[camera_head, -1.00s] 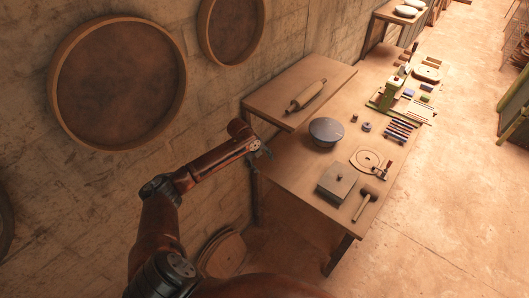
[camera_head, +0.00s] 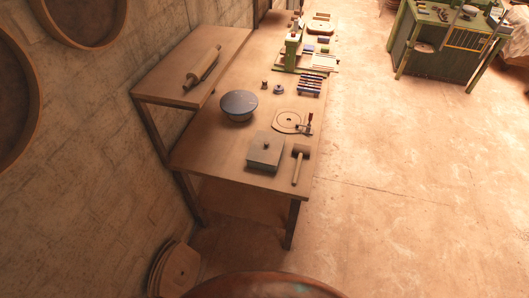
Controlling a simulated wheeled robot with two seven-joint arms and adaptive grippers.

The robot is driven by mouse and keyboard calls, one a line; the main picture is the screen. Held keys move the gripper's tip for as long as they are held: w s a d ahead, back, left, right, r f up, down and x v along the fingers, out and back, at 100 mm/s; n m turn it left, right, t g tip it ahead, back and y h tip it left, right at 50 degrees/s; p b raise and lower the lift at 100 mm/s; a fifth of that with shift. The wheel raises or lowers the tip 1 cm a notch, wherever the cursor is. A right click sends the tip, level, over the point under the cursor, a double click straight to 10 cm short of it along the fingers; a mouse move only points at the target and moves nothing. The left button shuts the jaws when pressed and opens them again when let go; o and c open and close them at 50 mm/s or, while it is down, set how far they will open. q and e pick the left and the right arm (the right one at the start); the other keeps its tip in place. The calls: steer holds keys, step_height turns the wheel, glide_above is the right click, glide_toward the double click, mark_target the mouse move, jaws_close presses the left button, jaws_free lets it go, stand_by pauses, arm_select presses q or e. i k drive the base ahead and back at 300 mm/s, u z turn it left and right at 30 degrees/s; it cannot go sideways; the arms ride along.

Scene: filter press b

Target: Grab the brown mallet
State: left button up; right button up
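The brown mallet (camera_head: 299,166) lies on the near right corner of the long wooden table (camera_head: 192,152). Its dark head (camera_head: 301,149) points away from me and its light handle reaches toward the table's near edge. Nothing holds it. It lies just right of a grey square block with a knob (camera_head: 265,150). Neither of my grippers shows in the head view now.
A dark round-topped bowl (camera_head: 239,105), a round disc plate (camera_head: 290,122), a small clamp (camera_head: 305,124) and a rack of bars (camera_head: 311,84) stand behind the mallet. A raised shelf (camera_head: 160,77) holds a rolling pin (camera_head: 202,66). Open floor (camera_head: 400,200) lies right of the table.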

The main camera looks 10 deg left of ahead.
mark_target(301, 150)
steer(key=u, duration=0.1)
steer(key=i, duration=0.9)
steer(key=z, duration=0.4)
